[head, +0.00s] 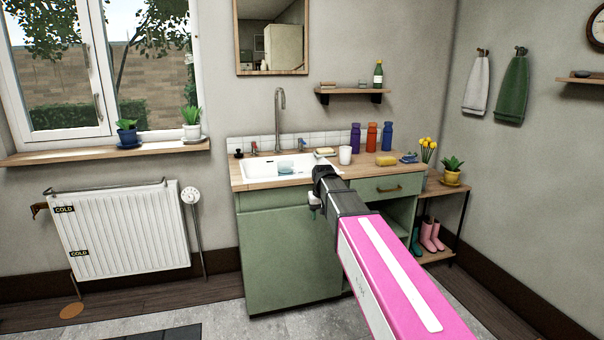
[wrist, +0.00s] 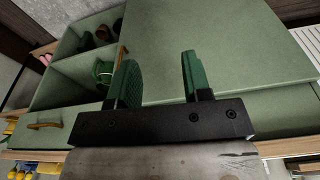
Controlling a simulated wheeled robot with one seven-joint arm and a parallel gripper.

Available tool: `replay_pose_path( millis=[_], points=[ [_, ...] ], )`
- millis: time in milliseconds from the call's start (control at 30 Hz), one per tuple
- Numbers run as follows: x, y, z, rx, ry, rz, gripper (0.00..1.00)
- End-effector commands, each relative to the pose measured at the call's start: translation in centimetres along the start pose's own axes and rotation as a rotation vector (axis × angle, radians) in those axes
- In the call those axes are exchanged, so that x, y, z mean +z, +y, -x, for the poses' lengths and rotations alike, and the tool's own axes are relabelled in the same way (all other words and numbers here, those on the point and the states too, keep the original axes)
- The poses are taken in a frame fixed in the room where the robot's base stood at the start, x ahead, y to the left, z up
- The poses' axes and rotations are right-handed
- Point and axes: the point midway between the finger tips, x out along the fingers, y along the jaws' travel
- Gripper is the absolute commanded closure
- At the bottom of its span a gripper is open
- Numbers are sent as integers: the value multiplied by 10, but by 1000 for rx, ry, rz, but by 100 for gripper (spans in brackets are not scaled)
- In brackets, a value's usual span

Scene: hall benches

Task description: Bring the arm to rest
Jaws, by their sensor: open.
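My pink arm (head: 385,270) reaches forward from the lower right of the head view towards the green sink cabinet (head: 285,250). My gripper (head: 316,205) is at the arm's far end, in front of the cabinet and below the worktop edge. In the wrist view my gripper (wrist: 158,85) has its two green-padded fingers apart, with nothing between them. The plain green cabinet panel (wrist: 210,45) lies beyond the fingers. I cannot tell how close the fingers are to it.
A white sink (head: 290,170) is set in the worktop, with a white mug (head: 345,155) and several bottles (head: 372,137) behind my arm. A radiator (head: 125,228) stands at left, and a shoe rack (head: 440,225) at right.

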Motion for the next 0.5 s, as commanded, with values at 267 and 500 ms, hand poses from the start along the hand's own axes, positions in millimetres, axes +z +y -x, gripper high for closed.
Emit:
replay_pose_path(
  millis=[267, 500],
  points=[
    [120, 41, -81, 9, -62, -77, 55],
    [216, 63, -127, 15, -109, -138, 55]
  ],
)
